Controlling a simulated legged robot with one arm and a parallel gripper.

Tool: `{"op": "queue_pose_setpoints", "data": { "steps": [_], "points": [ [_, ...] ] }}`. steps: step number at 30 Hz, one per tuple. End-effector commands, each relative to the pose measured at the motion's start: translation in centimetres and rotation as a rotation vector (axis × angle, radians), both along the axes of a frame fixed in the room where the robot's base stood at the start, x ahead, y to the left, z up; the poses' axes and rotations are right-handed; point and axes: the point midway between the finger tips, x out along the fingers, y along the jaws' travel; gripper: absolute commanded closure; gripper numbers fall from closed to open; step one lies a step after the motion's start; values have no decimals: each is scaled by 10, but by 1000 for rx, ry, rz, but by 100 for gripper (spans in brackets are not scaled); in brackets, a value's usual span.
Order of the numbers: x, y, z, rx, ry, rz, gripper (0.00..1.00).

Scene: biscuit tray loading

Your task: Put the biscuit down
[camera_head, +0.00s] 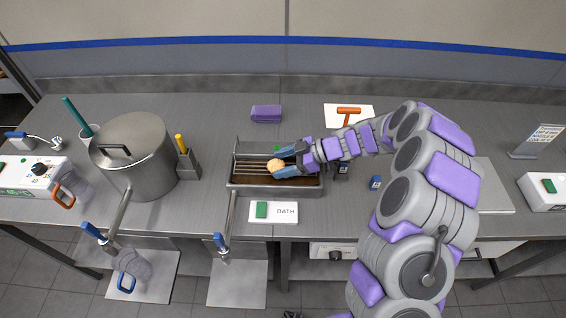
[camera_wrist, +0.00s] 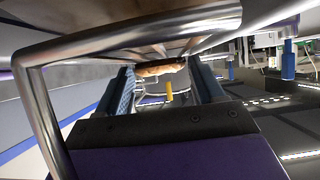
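The round golden-brown biscuit (camera_head: 276,166) is between the two blue fingertips of my gripper (camera_head: 284,163), at the open metal bath (camera_head: 243,190). In the wrist view the biscuit (camera_wrist: 160,70) spans the gap between my fingers (camera_wrist: 163,88), with one finger at each side, so my gripper looks shut on it. Brown slats or rods run across inside the bath. I cannot tell whether the biscuit touches them or hangs just above. In the wrist view a thick metal bar crosses close above and left of my gripper.
A white BATH panel with a green switch (camera_head: 262,209) is in front of the bath. A large lidded pot (camera_head: 150,175) stands to the left, beside a holder with a yellow handle (camera_head: 189,165). A folded purple cloth (camera_head: 266,113) and an orange T-shaped tool (camera_head: 348,112) lie behind.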

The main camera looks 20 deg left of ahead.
Motion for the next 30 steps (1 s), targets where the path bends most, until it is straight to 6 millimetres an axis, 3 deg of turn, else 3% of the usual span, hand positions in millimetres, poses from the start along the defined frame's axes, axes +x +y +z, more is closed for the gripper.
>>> {"op": "queue_pose_setpoints", "data": {
  "steps": [6, 23, 30],
  "points": [
    [0, 0, 0, 0, 0, 0, 14],
    [0, 0, 4, -2, 4, -2, 14],
    [11, -46, 26, 2, -3, -6, 14]
  ]
}}
